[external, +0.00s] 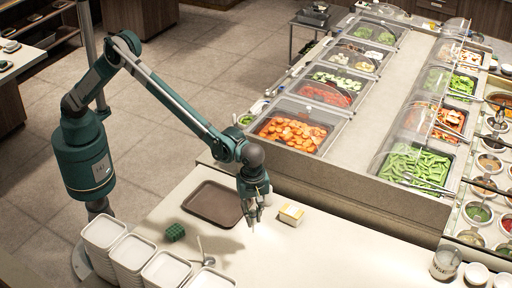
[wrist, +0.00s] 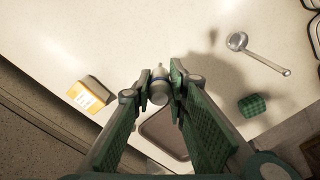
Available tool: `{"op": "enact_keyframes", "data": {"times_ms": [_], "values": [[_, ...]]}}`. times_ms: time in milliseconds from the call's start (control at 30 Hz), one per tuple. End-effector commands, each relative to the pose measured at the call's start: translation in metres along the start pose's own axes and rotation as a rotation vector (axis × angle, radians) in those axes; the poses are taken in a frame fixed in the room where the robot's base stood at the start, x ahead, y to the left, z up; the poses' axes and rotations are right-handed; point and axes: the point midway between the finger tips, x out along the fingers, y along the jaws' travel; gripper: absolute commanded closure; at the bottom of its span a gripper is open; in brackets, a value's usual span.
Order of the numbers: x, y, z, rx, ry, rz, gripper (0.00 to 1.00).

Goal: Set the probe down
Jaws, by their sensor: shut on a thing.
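My gripper (external: 254,208) is over the pale counter, just right of the brown tray. In the wrist view, the two green fingers (wrist: 157,88) are shut on a small pale grey and white probe (wrist: 159,91). Its narrow tip (wrist: 159,68) points away from the fingers. In the external view the probe (external: 253,224) is a small light piece below the fingers. I cannot tell whether its tip touches the counter.
The brown tray (external: 213,221) lies left of my gripper, and a yellow and white box (external: 291,214) is at the right. A green block (external: 175,232), a ladle (external: 208,261) and stacked white containers (external: 130,250) are at lower left.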

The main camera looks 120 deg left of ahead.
Motion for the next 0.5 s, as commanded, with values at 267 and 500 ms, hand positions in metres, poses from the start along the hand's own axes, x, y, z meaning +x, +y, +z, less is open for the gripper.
{"op": "enact_keyframes", "data": {"times_ms": [267, 500], "values": [[0.002, 0.0, 0.0, 0.0, 0.0, 0.0, 0.96], [0.027, 0.0, 0.0, 0.0, 0.0, 0.0, 0.96]]}}
